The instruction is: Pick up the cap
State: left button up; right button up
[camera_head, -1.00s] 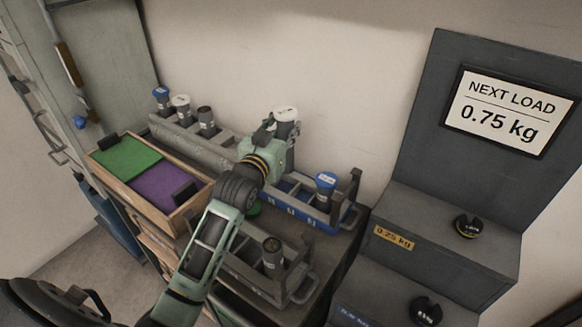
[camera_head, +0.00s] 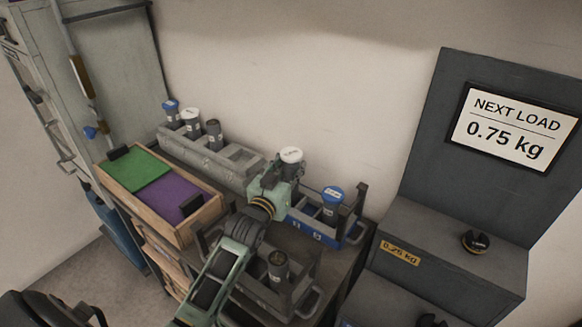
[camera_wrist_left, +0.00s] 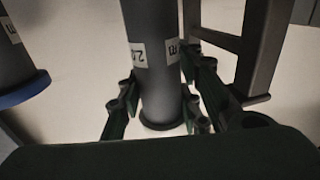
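A white cap (camera_head: 291,154) tops a dark canister that stands upright at the left part of the blue rack (camera_head: 352,232). My left gripper (camera_head: 281,180) is around the canister body below the cap and hides most of it. In the left wrist view the dark canister (camera_wrist_left: 160,65) with white labels lies between the fingers, which appear to touch its sides. A dark rim shows at its lower end there. Whether the canister rests fully in the rack is hidden. My right gripper is not in view.
A blue-capped canister (camera_head: 332,205) stands in the blue rack to the right. A grey rack (camera_head: 235,158) behind holds several canisters. An uncapped canister (camera_head: 278,270) stands in the front rack. A wooden tray (camera_head: 190,228) with green and purple panels sits left.

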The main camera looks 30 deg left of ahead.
pick_arm(q)
jog(key=o, duration=0.4)
